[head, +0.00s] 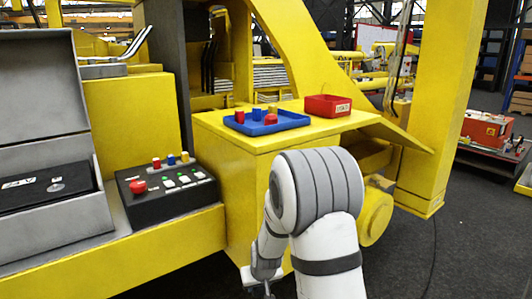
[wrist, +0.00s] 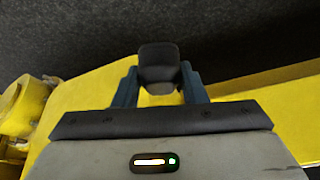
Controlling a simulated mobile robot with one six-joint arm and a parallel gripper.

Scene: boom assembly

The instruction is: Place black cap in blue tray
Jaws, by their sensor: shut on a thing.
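My gripper (wrist: 160,88) is shut on the black cap (wrist: 160,58) in the wrist view, with one finger on each side of it. The cap looks dark and rounded at its top. In the head view my gripper is low at the bottom centre, mostly hidden by my arm, and the cap cannot be made out. The blue tray (head: 290,122) lies on the yellow ledge, above and beyond my arm. It holds several small red and blue pieces.
A red bin (head: 328,106) with a label stands right of the tray on the yellow ledge (head: 240,140). A black control box (head: 165,195) with a red button and coloured knobs is at left. A grey open case (head: 45,150) stands farther left. Dark floor shows at right.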

